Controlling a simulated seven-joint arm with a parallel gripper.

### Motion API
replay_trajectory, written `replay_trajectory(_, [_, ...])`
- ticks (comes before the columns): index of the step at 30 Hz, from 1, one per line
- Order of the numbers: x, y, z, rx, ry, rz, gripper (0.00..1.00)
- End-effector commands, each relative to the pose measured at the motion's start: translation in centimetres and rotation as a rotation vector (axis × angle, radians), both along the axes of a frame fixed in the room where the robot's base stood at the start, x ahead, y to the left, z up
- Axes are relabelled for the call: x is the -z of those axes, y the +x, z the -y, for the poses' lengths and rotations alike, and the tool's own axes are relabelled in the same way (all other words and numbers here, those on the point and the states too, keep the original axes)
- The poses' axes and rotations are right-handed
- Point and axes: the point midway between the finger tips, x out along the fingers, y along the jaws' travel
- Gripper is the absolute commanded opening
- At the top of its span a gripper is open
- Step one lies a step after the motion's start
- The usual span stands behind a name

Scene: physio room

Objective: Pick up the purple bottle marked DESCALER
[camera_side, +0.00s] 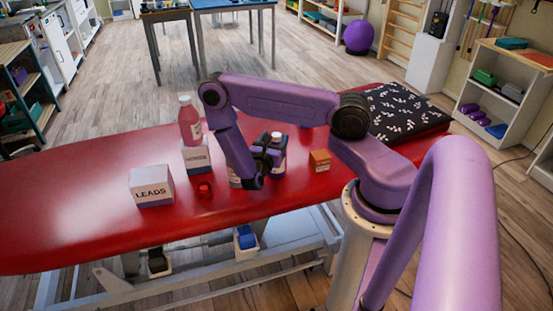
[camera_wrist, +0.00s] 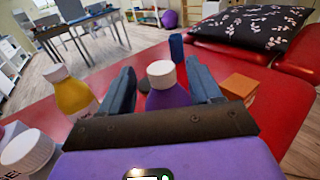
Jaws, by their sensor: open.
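A purple bottle (camera_wrist: 167,98) with a white cap stands between the two fingers of my gripper (camera_wrist: 160,72) in the wrist view. The fingers are open, one on each side of it, with a visible gap at the cap. Its label cannot be read; my gripper's body hides its lower part. In the side view my gripper (camera_side: 264,160) is low over the red couch, beside a bottle with a pale cap (camera_side: 277,136) that it partly hides.
A yellow bottle (camera_wrist: 74,94) and a white-capped container (camera_wrist: 26,152) stand left of my gripper. An orange box (camera_wrist: 238,87) is close on the right.

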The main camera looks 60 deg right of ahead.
Motion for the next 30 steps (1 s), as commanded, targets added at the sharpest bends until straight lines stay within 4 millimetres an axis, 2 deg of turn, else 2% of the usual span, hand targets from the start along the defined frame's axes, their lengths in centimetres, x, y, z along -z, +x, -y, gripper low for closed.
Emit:
replay_trajectory(3, [-0.1, 0.0, 1.9, 0.006, -0.001, 0.001, 0.63])
replay_trajectory(7, [0.0, 0.3, 3.4, 0.004, 0.0, 0.002, 0.63])
replay_trajectory(17, [-0.1, 0.5, 3.9, 0.0, -0.001, 0.0, 0.63])
replay_trajectory(21, [-0.1, 0.5, 3.9, 0.001, -0.001, 0.0, 0.17])
replay_trajectory(23, [-0.1, 0.5, 3.9, 0.001, -0.001, 0.001, 0.0])
replay_trajectory(30, [-0.1, 0.5, 3.9, 0.0, -0.001, 0.001, 0.0])
